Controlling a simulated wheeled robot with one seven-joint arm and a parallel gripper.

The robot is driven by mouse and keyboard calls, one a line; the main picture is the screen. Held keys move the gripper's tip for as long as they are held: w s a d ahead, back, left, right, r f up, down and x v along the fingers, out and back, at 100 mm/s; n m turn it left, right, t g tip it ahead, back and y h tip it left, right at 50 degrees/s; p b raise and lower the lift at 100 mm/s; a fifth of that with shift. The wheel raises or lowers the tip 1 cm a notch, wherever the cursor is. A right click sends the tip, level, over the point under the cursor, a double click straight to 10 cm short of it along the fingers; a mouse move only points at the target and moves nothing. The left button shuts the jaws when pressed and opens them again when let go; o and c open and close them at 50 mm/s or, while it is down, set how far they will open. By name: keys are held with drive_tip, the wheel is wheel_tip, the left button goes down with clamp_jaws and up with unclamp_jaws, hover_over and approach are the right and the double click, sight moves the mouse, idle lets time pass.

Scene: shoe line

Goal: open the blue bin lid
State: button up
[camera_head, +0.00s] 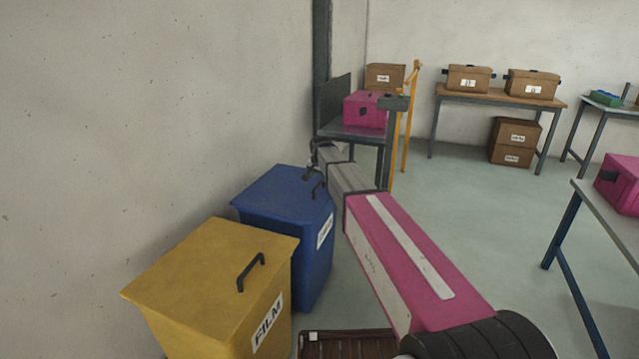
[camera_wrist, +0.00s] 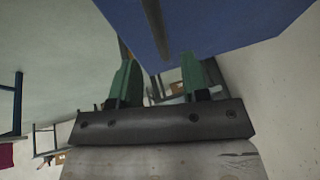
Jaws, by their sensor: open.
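The blue bin (camera_head: 313,255) stands against the wall, its blue lid (camera_head: 272,192) shut and flat. A dark handle (camera_head: 319,190) sits near the lid's right edge. My gripper (camera_head: 310,172) is at the lid's far right corner, just behind the handle. In the wrist view my gripper (camera_wrist: 163,72) is open, its green fingers apart with nothing held between them. The blue lid (camera_wrist: 215,28) fills the top there, and a dark bar (camera_wrist: 155,25), apparently the handle, lies ahead of the gap between the fingers. I cannot tell whether they touch.
A yellow bin (camera_head: 215,275) with its own handle stands directly in front of the blue bin. A brown slatted crate or pallet (camera_head: 345,345) lies on the floor. A grey stand (camera_head: 352,131) with a pink box is behind my gripper. Open floor (camera_head: 470,210) lies to the right.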

sight(319, 183)
drive_tip(key=shift+x, duration=2.4)
clamp_jaws()
